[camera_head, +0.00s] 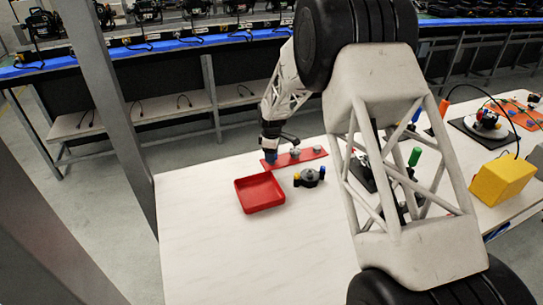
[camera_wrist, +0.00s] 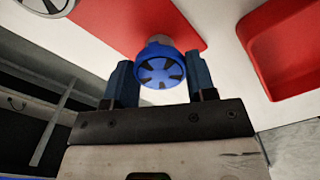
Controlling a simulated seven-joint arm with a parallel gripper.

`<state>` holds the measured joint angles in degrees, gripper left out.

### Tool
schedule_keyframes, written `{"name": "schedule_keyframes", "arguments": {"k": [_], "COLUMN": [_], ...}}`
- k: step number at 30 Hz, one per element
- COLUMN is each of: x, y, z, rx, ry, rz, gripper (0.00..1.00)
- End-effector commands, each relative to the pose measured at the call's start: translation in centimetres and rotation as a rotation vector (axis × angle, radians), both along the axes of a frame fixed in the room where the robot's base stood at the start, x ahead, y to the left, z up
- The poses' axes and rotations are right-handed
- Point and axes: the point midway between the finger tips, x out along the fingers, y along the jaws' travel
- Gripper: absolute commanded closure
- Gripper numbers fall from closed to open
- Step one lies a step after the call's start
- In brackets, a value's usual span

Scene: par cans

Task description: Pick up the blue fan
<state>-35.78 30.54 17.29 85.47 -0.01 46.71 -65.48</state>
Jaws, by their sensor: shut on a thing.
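The blue fan (camera_wrist: 160,68) is a round blue piece with dark openings in its face. In the wrist view it sits between the two fingers of my gripper (camera_wrist: 160,82), which is shut on it. Behind the fan is a grey part, next to the red plate (camera_wrist: 185,25); I cannot tell whether they touch. In the head view my gripper (camera_head: 270,155) is at the left end of the red plate (camera_head: 310,154), and the fan is too small there to make out clearly.
A red tray (camera_head: 260,205) stands just in front of the plate, and its edge shows in the wrist view (camera_wrist: 275,50). A dark round part (camera_head: 309,179) with yellow and blue pieces lies to the right. A yellow block (camera_head: 502,180) is far right. The table's front left is clear.

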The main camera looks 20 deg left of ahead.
Motion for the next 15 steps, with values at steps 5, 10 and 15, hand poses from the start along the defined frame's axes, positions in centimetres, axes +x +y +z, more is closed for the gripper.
{"name": "schedule_keyframes", "arguments": {"k": [5, 10, 15], "x": [0.0, -0.8, -2.6], "y": [0.0, -0.6, -1.9], "z": [1.9, 3.0, 3.3], "rx": [0.001, 0.000, 0.000], "ry": [-0.002, 0.000, 0.000], "rz": [0.000, 0.000, 0.000], "gripper": [0.72, 0.72, 0.72]}}
